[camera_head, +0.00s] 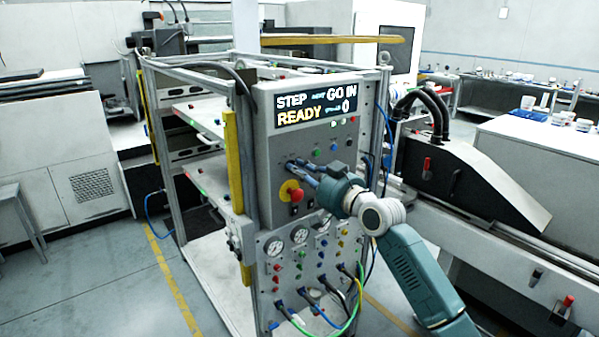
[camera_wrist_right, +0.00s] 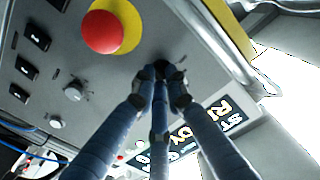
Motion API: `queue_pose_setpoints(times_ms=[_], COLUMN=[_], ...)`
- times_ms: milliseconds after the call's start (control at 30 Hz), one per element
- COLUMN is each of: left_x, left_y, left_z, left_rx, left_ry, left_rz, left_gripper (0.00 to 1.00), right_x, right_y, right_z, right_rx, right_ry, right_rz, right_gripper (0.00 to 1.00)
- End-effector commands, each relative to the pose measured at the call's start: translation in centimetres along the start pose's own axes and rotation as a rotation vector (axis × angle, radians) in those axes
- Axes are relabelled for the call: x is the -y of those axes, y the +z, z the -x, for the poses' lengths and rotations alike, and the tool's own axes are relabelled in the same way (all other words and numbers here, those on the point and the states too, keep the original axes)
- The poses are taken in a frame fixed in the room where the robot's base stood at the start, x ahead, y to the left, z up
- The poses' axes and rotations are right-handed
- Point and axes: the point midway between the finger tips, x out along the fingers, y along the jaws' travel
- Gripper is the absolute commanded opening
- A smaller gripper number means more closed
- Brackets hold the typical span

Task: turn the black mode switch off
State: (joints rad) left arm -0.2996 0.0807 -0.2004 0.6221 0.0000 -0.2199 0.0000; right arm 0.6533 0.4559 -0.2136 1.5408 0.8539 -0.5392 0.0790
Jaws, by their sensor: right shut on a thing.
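My right gripper (camera_head: 295,166) reaches in from the right to the grey control panel (camera_head: 262,150). In the right wrist view its three blue fingers (camera_wrist_right: 160,78) are closed together at the panel face, on a small dark knob (camera_wrist_right: 160,65). This looks like the black mode switch; the fingertips cover most of it, so its pointing direction cannot be read. In the head view the switch is hidden behind the fingers. The display (camera_head: 316,108) above shows "STEP", "GO IN", "READY" and "0". My left gripper is not in view.
A red mushroom button (camera_head: 297,195) on a yellow disc sits just below the fingers; it also shows in the wrist view (camera_wrist_right: 102,32). Gauges (camera_head: 299,235), small knobs and plugged cables (camera_head: 320,312) fill the lower panel. A yellow post (camera_head: 233,160) stands at the panel's left.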

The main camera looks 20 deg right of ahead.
Motion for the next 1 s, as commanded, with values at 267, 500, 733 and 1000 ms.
queue_pose_setpoints(times_ms=[267, 500, 733, 1000], left_x=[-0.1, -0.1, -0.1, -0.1], left_y=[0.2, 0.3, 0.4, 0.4], left_z=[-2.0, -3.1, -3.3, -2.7], left_rx=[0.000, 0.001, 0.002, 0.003], left_ry=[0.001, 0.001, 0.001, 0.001], left_rz=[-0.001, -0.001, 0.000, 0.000], left_gripper=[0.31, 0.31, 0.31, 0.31], right_x=[-0.1, -0.1, 0.1, 0.2], right_y=[0.1, -0.1, -0.3, -0.5], right_z=[0.0, 0.0, 0.0, 0.0], right_rx=[-0.002, -0.001, 0.000, 0.001], right_ry=[0.000, 0.001, 0.001, 0.000], right_rz=[0.202, 0.429, 0.648, 0.904], right_gripper=[0.00, 0.00, 0.00, 0.00])
